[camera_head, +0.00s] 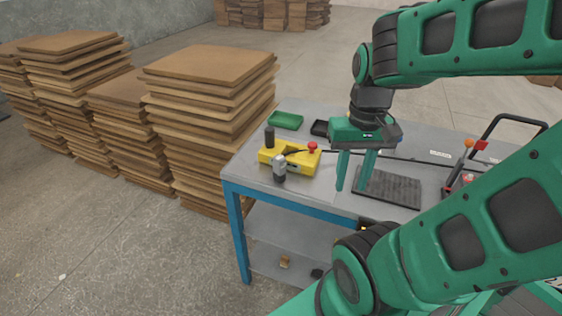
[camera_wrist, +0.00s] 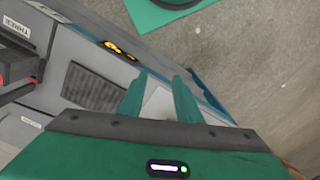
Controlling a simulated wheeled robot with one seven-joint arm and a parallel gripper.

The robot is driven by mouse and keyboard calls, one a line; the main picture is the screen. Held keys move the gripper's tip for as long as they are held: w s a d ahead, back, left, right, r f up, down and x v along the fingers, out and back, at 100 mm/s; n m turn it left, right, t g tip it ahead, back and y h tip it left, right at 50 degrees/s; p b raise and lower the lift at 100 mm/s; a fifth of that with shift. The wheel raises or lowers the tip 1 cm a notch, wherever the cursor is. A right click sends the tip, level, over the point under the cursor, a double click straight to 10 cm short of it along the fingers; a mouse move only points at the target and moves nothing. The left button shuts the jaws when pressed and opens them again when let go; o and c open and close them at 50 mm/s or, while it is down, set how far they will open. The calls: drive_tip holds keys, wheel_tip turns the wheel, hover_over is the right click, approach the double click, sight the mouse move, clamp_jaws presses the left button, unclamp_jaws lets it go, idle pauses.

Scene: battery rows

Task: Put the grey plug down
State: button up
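A light grey plug-like piece (camera_head: 279,166) with a darker lower end stands at the front edge of the yellow box (camera_head: 299,166) on the table. I cannot tell whether it sits in the box or just touches it. My gripper (camera_head: 350,188) is to the right of the box, pointing down over the table. Its two fingers are apart with nothing visible between them. In the wrist view my gripper (camera_wrist: 160,78) is also open, with only a pale patch of surface showing between the fingers. The grey piece does not show in the wrist view.
The grey table (camera_head: 325,197) has blue edges. A dark ribbed mat (camera_head: 393,188) lies right of my gripper. A green tray (camera_head: 286,120) is at the back. A black post (camera_head: 269,137) and a red knob (camera_head: 312,147) rise at the yellow box. Board stacks (camera_head: 205,110) stand left.

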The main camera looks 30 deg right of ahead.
drive_tip(key=shift+w+a, duration=0.1)
drive_tip(key=shift+a, duration=0.1)
drive_tip(key=shift+o, duration=2.3)
drive_tip(key=shift+s+r, duration=0.25)
drive_tip(key=shift+s, duration=0.05)
drive_tip(key=m+y, duration=0.1)
drive_tip(key=m, duration=0.8)
hover_over(280, 157)
drive_tip(key=d, duration=0.1)
drive_tip(key=f, duration=0.4)
drive_tip(key=shift+w+a+f, duration=0.2)
drive_tip(key=shift+w+f, duration=0.15)
drive_tip(key=shift+f, duration=0.05)
drive_tip(key=shift+s+a+f, duration=0.15)
drive_tip(key=shift+f, duration=0.8)
drive_tip(key=shift+s+a+f, duration=0.1)
drive_tip(key=shift+f, duration=0.9)
drive_tip(key=shift+s+a+f, duration=0.15)
drive_tip(key=shift+f, duration=0.8)
